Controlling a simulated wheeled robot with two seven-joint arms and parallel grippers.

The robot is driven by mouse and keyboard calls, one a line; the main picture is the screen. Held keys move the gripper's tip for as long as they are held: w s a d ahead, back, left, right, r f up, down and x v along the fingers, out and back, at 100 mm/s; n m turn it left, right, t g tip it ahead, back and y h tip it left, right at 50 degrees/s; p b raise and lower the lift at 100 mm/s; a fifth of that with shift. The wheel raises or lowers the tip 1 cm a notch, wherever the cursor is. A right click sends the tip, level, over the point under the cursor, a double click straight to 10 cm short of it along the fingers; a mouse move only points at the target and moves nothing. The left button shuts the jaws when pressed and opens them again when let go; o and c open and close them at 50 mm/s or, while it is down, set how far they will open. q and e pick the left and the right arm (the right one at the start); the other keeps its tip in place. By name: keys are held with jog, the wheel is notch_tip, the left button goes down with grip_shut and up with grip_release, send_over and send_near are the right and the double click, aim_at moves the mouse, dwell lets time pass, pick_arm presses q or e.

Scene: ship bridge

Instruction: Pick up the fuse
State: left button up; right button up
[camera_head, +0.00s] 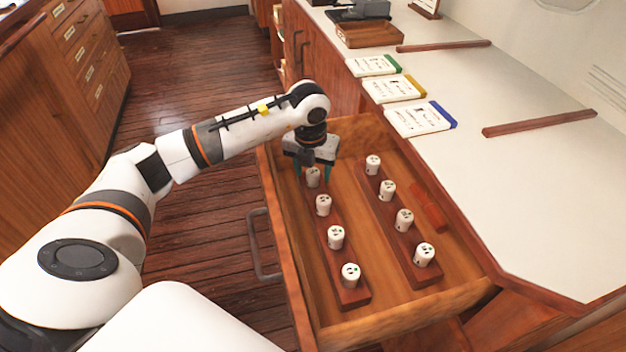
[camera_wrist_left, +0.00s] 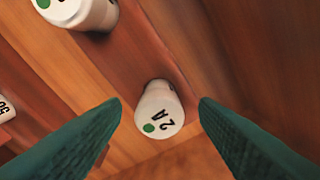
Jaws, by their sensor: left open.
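Several white cylindrical fuses stand upright in two wooden strips inside an open drawer (camera_head: 385,327). My left gripper (camera_head: 312,172) is over the far end of the left strip (camera_head: 356,294), pointing down. It is open, with its two green fingers on either side of the farthest fuse (camera_head: 313,178). In the left wrist view this fuse (camera_wrist_left: 159,108) is marked "2 A" with a green dot and sits between the fingertips (camera_wrist_left: 160,110), with a gap on both sides. A neighbouring fuse (camera_wrist_left: 85,12) shows at the top left. My right gripper is not in view.
The drawer's wooden walls surround the strips closely. A second strip (camera_head: 388,215) with fuses is on the right, beside a small reddish block (camera_head: 429,206). The white counter (camera_head: 540,200) holds labelled cards (camera_head: 418,119) and wooden bars (camera_head: 540,122).

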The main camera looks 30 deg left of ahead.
pick_arm(q)
jog(key=c, duration=1.1)
jog(key=shift+o, duration=0.2)
jog(key=shift+r, duration=0.1)
